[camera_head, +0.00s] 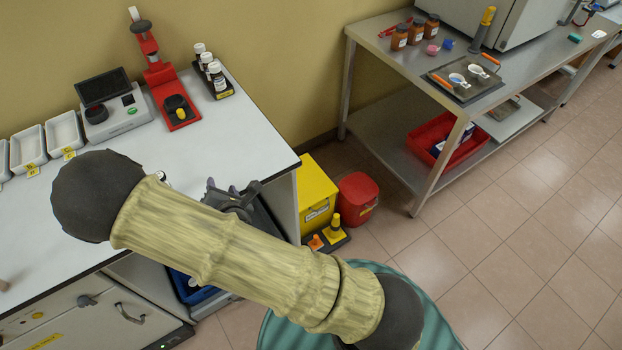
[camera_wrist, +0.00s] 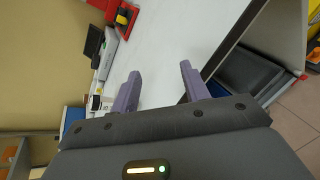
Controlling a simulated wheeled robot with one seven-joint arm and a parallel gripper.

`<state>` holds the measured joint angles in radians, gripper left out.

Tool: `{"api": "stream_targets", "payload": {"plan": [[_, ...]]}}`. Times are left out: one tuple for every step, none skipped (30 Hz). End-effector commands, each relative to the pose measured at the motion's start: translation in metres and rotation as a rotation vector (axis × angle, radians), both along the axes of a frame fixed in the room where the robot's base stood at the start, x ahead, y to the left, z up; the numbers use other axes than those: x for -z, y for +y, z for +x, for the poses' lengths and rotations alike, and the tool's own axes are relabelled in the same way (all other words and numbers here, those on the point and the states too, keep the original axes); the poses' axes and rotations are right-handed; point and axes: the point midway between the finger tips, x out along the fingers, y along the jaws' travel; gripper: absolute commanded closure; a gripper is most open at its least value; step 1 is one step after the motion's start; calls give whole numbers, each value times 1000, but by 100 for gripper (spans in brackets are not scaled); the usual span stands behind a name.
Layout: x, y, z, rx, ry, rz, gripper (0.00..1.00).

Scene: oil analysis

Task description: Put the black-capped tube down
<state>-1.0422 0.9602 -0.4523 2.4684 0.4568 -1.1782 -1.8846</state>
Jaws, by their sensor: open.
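My gripper (camera_wrist: 160,78) is open, with its two purple fingers apart over the white bench top (camera_wrist: 165,45) and nothing between them. In the head view my gripper (camera_head: 222,188) is partly hidden behind my arm, near the bench's right edge. I cannot make out a black-capped tube in either view. A small pale object (camera_head: 161,175) shows at the edge of my arm on the bench, mostly hidden and too small to identify.
The bench holds a red press-like stand (camera_head: 160,75), a grey instrument (camera_head: 112,118), white trays (camera_head: 63,131) and a dark rack of bottles (camera_head: 222,92). A yellow bin (camera_head: 316,195) and red container (camera_head: 357,198) stand right of it. A metal table (camera_head: 400,62) stands farther right.

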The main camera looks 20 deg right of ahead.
Motion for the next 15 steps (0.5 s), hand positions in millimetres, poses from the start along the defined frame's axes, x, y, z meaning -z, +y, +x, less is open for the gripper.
{"api": "stream_targets", "payload": {"plan": [[-2, -14, 3, 91, 68, 115, 54], [-2, -21, 3, 146, 113, 183, 54], [-2, -29, 3, 216, 167, 274, 54], [-3, -35, 2, 269, 206, 340, 54], [-4, -41, 1, 324, 246, 406, 54], [-6, -49, -2, 400, 295, 495, 54], [-9, -55, -4, 456, 330, 561, 54], [-11, -61, -6, 515, 364, 625, 54], [-15, -69, -10, 594, 407, 708, 54], [-18, -75, -13, 653, 437, 770, 54], [-22, -81, -16, 712, 463, 829, 54], [-28, -88, -21, 791, 497, 906, 54], [-33, -94, -25, 851, 520, 960, 54], [-38, -100, -29, 912, 542, 1013, 54], [-45, -108, -36, 993, 566, 1081, 54]]}}
